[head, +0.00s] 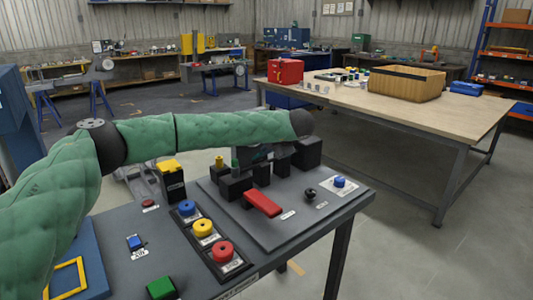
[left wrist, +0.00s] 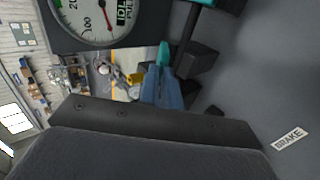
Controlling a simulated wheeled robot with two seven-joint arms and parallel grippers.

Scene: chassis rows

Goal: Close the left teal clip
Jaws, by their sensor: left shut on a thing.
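A small teal piece (left wrist: 163,53) shows at the tips of my left gripper (left wrist: 162,80) in the left wrist view. The blue-grey fingers are shut on it, and it looks like part of the left teal clip. A second teal piece (left wrist: 205,2) shows at the top edge, on a dark bar beside dark blocks. In the head view my left gripper is low over the back of the grey panel, partly lost among black blocks (head: 307,152). There I cannot make out the clip. My right gripper is not in view.
A red lever (head: 262,203), black knob (head: 310,194) and blue button (head: 340,182) are on the panel (head: 290,232). A row of blue, yellow and red buttons (head: 203,228) lies left of it. A dial gauge (left wrist: 95,15) is close by in the wrist view.

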